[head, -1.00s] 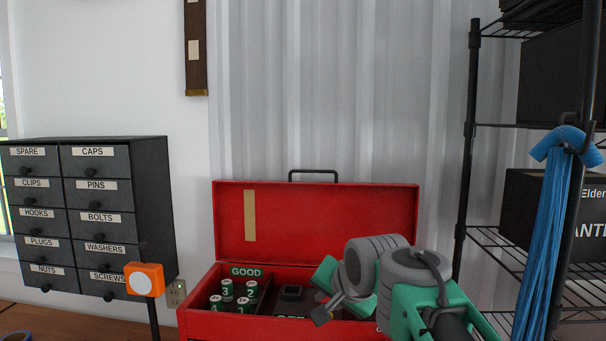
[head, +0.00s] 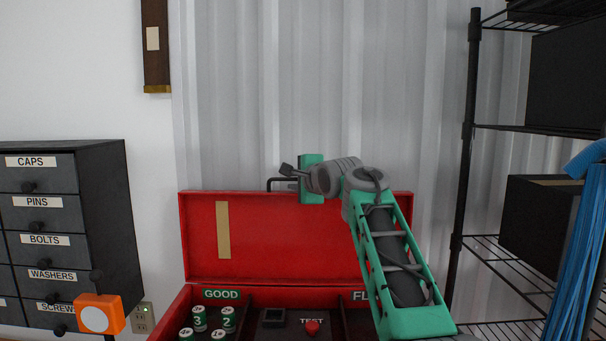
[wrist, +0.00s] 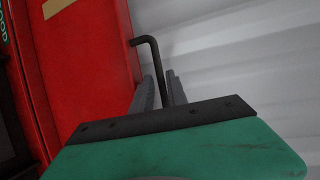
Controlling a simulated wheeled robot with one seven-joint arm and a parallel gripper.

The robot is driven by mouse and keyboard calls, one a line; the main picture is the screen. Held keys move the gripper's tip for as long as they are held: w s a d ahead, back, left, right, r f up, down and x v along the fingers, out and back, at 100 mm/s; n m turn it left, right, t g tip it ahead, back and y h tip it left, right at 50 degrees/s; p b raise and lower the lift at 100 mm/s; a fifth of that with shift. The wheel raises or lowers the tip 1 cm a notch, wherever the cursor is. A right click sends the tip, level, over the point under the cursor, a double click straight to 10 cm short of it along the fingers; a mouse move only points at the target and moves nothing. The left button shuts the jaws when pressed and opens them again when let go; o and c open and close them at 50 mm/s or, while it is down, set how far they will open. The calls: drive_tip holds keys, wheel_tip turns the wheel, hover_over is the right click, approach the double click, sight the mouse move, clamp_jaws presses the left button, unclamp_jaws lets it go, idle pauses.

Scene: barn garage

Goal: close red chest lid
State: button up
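The red chest (head: 300,245) stands open, its lid tilted up and back at the rear. A dark bar handle (head: 285,180) sits on the lid's top edge, partly hidden by my arm. My gripper (head: 286,170) is at the top edge of the lid, at the handle. In the wrist view, the handle (wrist: 147,39) runs down between the two grey fingers of my gripper (wrist: 160,85). The fingers look apart, with narrow gaps beside the bar. The red lid (wrist: 95,60) lies left of the fingers. My forearm covers the right part of the chest.
Inside the chest are green-white cylinders (head: 200,317) and a red TEST button (head: 312,327). A dark drawer cabinet (head: 100,215) and an orange box (head: 97,315) stand left. A wire shelf (head: 480,240) stands right. A corrugated wall (head: 300,90) is close behind the lid.

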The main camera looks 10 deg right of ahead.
drive_tip(key=shift+w+d+f, duration=0.1)
drive_tip(key=shift+w+d, duration=0.2)
drive_tip(key=shift+d, duration=0.1)
drive_tip(key=shift+a, duration=0.1)
drive_tip(key=shift+c, duration=0.3)
clamp_jaws()
drive_tip(key=shift+f, duration=0.2)
idle(0.4)
